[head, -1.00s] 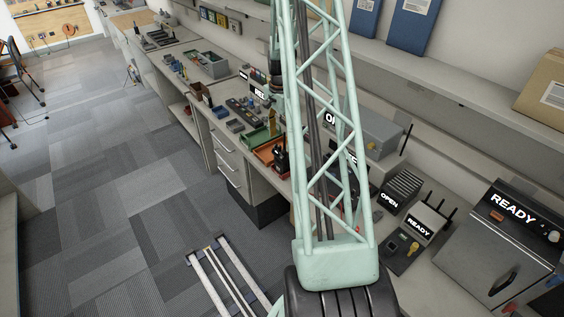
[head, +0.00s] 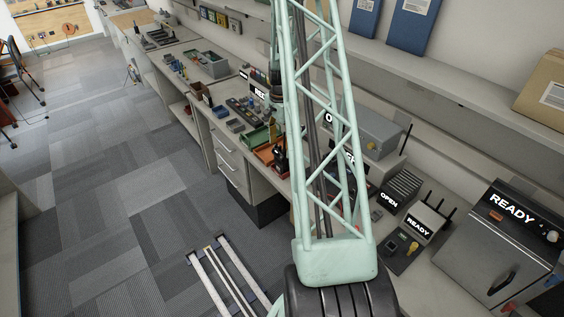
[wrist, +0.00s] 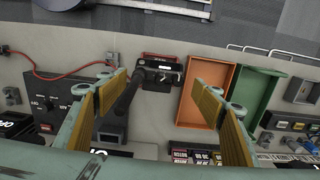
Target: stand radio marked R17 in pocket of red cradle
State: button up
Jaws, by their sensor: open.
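My gripper (wrist: 158,80) is open in the wrist view, its yellow-padded fingers spread apart with nothing gripped. A black radio (wrist: 128,98), its antenna pointing toward the camera, shows between the fingers. Red edges beside its dark body suggest the red cradle (wrist: 147,55), with a small white label strip on the black part; whether the radio stands in a pocket cannot be told. The R17 marking is not readable. In the head view a black upright radio (head: 281,160) shows at the bench edge beside the arm. My gripper is mostly hidden there.
An orange tray (wrist: 208,68) and a green tray (wrist: 243,108) lie right of the radio. A red cable (wrist: 55,77) and a dark box (wrist: 52,103) are left. Labelled blocks (wrist: 198,157) line the lower side. The READY cabinet (head: 490,245) stands at right in the head view.

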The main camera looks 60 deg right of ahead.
aim_at(282, 153)
jog(key=shift+s+f+p, duration=0.2)
jog(key=shift+f+p, duration=0.3)
jog(key=shift+f, duration=1.85)
jog(key=c, duration=1.2)
jog(key=shift+r, duration=0.2)
jog(key=shift+r+b, duration=0.45)
jog(key=shift+r, duration=1.1)
jog(key=s+a, duration=0.3)
jog(key=a, duration=0.1)
jog(key=s+a+r+b, duration=0.1)
jog(key=s+a, duration=0.3)
jog(key=s+a+b, duration=0.1)
jog(key=s+a, duration=0.2)
jog(key=a, duration=0.1)
jog(key=shift+s+r, duration=0.25)
